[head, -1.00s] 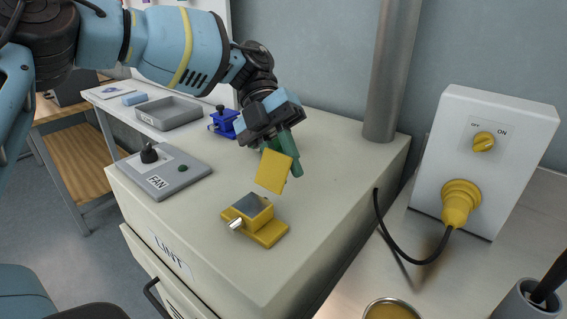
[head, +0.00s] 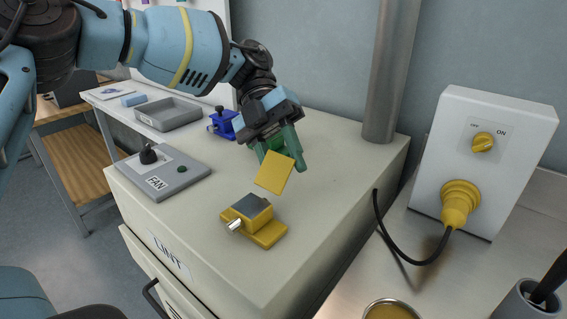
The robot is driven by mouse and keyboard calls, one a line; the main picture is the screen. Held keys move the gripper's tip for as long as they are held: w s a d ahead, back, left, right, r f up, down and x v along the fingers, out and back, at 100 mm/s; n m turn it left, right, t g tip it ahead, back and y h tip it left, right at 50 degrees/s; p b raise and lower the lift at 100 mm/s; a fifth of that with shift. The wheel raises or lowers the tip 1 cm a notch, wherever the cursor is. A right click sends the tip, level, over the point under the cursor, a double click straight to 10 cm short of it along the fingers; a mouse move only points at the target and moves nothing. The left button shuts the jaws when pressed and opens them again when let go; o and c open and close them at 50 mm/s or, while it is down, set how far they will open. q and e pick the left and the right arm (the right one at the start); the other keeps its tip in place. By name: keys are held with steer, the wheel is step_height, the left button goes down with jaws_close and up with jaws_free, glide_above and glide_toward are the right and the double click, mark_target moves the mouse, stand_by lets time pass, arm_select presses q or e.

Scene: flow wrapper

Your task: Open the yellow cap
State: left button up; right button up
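The yellow cap (head: 274,174) is a flat square plate. It stands raised and tilted above the back of a yellow block (head: 267,232) with a dark grey top and a silver pin at its front, on the cabinet top. Whether cap and block touch at the back is hard to tell. My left gripper (head: 281,164) is just behind the cap, pointing down, with its green fingers spread apart. The cap hides the tip of the left finger. I see nothing held between the fingers. My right gripper is not in view.
A grey FAN control box (head: 165,177) and a blue clamp-like device (head: 223,124) stand on the cabinet top (head: 330,190). A grey post (head: 392,75) rises at the back right. A white switch box (head: 485,150) with a yellow plug stands further right. The cabinet top right of the block is clear.

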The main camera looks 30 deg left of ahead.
arm_select(q)
steer(key=v, duration=0.7)
steer(key=shift+c, duration=1)
